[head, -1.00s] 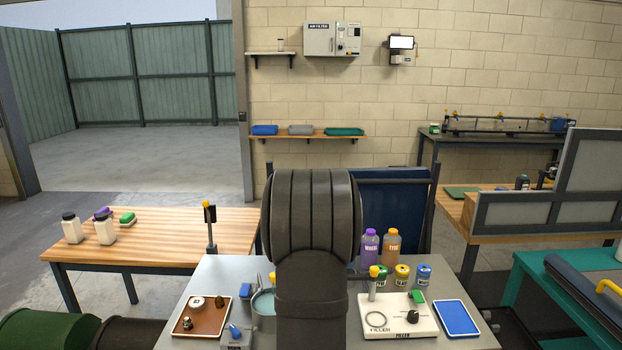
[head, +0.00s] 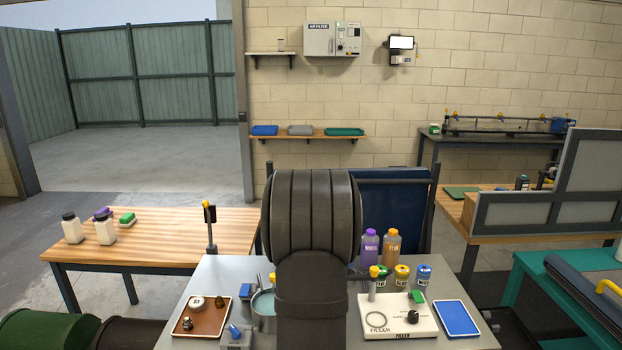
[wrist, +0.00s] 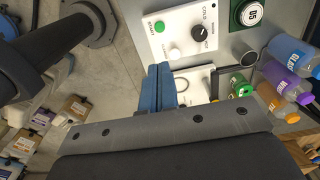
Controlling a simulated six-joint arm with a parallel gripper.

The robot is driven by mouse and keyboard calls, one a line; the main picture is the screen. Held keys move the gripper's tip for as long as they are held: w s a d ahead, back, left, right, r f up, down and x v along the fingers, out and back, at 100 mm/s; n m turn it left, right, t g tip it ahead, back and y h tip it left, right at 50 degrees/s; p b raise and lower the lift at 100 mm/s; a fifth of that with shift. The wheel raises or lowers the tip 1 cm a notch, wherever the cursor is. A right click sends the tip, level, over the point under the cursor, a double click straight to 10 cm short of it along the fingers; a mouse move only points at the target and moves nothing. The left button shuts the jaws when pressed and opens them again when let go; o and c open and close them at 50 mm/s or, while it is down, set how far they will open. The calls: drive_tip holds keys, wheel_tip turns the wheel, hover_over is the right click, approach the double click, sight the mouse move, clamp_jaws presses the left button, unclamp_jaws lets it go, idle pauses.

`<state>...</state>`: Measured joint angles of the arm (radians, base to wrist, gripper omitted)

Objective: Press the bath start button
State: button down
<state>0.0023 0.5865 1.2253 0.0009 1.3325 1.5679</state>
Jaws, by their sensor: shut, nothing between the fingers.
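A white control panel (wrist: 184,24) shows at the top of the wrist view. In the head view my arm hides the gripper and this panel.
A white filler panel (head: 395,327) with a ring, knob and green switch stands right of my arm, with jars and bottles (head: 370,245) behind it. A blue tray (head: 457,318) lies further right. A brown tray (head: 202,320) and a round pot (head: 263,318) stand left.

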idle(0.4)
drive_tip(key=d+f+n+t+h, duration=0.5)
drive_tip(key=n+t, duration=0.1)
drive_tip(key=n, duration=0.7)
drive_tip(key=a+n+t, duration=0.1)
drive_tip(key=n, duration=0.2)
drive_tip(key=s+a+f+n+t+y, duration=0.1)
drive_tip(key=a+n, duration=0.1)
drive_tip(key=n, duration=0.2)
drive_tip(key=a+f+n+y, duration=0.1)
drive_tip(key=a+n, duration=0.1)
drive_tip(key=n, duration=0.1)
drive_tip(key=shift+s+a+f+t, duration=0.1)
drive_tip(key=shift+s+a+t, duration=0.1)
drive_tip(key=shift+t, duration=0.2)
drive_tip(key=shift+f, duration=4.4)
drive_tip(key=shift+f, duration=0.15)
drive_tip(key=shift+f, duration=0.25)
